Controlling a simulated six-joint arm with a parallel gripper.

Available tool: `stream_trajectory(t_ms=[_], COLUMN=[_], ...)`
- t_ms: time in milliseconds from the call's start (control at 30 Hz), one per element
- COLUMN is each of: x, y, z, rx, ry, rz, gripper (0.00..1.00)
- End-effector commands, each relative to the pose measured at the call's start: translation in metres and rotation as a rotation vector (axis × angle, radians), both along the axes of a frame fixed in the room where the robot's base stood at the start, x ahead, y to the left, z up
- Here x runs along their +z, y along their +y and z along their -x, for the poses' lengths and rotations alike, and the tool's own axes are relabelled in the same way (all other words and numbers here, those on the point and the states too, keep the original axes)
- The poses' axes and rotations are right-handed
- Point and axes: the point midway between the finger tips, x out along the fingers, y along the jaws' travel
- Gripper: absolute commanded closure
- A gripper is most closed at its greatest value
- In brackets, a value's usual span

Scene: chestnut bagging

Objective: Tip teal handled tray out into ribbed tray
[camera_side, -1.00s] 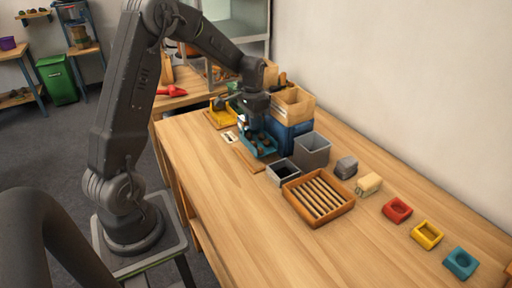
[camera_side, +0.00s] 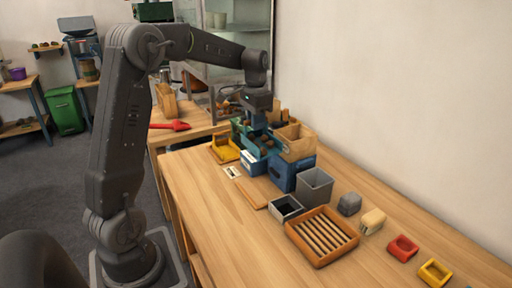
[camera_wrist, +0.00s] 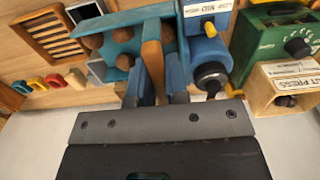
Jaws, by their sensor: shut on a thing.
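My gripper (camera_side: 258,120) is shut on the brown upright handle (camera_wrist: 152,58) of the teal tray. In the wrist view the handle stands between my two blue fingers (camera_wrist: 156,88). The teal tray (camera_wrist: 117,47) holds several brown chestnuts (camera_wrist: 95,41). It looks raised above the table and roughly level, and is partly hidden by my gripper in the side view. The ribbed tray (camera_side: 301,246), orange-brown wood with pale slats, lies on the table nearer the side camera, apart from my gripper. In the wrist view the ribbed tray (camera_wrist: 22,38) is at upper left.
A blue box with a wooden hopper (camera_side: 297,142) stands beside my gripper. A grey bin (camera_side: 315,187) and a small dark-inside box (camera_side: 285,208) stand between there and the ribbed tray. A yellow tray (camera_side: 226,150) is to the left. The table's front left is clear.

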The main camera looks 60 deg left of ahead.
Motion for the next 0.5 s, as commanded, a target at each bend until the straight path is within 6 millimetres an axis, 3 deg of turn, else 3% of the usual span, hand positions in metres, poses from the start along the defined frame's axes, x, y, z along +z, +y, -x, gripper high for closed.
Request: stream_trajectory(t_ms=[100,267,433,500], x=[0.037,0.073,0.099,0.097], y=[0.0,0.0,0.0,-0.012], z=[-0.001,0.0,0.0,-0.007], rx=[0.0,0.0,0.0,-0.064], ry=[-0.005,-0.003,-0.001,-0.001], rz=[-0.003,-0.002,-0.001,-0.001], gripper=[1.0,1.0,1.0,1.0])
